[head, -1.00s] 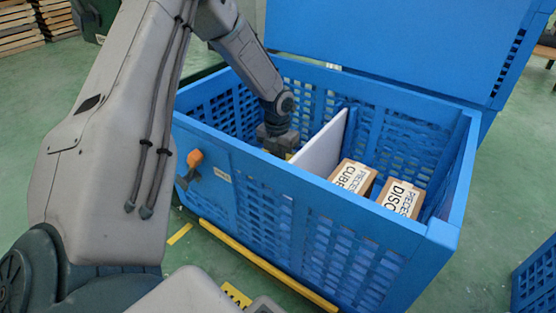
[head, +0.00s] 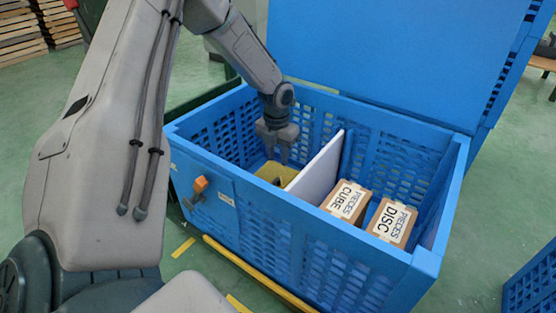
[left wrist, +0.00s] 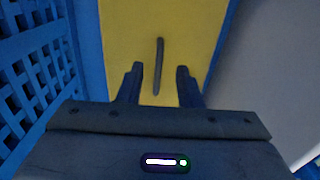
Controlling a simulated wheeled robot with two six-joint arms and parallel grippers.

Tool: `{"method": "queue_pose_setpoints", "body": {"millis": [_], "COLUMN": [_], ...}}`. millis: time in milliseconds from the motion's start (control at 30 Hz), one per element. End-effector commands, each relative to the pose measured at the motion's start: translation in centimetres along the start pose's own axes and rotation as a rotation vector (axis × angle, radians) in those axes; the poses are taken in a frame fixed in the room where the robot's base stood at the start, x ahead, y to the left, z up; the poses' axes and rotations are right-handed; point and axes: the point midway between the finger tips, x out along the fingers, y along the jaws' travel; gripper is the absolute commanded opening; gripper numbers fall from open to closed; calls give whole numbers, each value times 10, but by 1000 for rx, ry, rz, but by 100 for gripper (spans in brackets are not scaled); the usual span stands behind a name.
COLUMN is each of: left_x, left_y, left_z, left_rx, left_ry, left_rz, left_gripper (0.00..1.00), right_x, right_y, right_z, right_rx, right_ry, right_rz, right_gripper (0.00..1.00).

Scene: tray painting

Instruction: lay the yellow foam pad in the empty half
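The yellow foam pad (head: 268,170) lies in the left half of the blue crate (head: 330,253), beside the white divider (head: 318,167). In the left wrist view the pad (left wrist: 120,38) carries a narrow dark strip, perhaps a grip (left wrist: 158,65). My left gripper (head: 277,160) is above the pad inside the crate, pointing down. Its two fingers (left wrist: 157,85) are apart with the strip showing between them, and they hold nothing. The pad's near part is hidden behind the crate wall. My right gripper is not in view.
Two cartons, labelled CUBE (head: 346,201) and DISC (head: 392,222), stand in the right half of the crate. The crate's slatted walls and the divider close in around my left gripper. A tall blue panel (head: 375,55) stands behind.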

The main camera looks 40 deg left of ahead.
Motion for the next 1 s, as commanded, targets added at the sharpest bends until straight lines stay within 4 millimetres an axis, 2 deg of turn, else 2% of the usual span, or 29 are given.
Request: {"method": "queue_pose_setpoints", "body": {"millis": [33,233,1000], "left_x": [-14,-32,-34], "left_y": [0,0,0], "left_z": [0,0,0], "left_rx": [0,0,0], "left_ry": [-2,0,0], "left_rz": [-1,-1,0], "left_gripper": [32,32,32], "right_x": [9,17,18], "right_y": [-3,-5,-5], "right_z": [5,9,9], "right_rx": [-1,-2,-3], "right_ry": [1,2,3], "right_rz": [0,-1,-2], "right_gripper": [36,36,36]}}
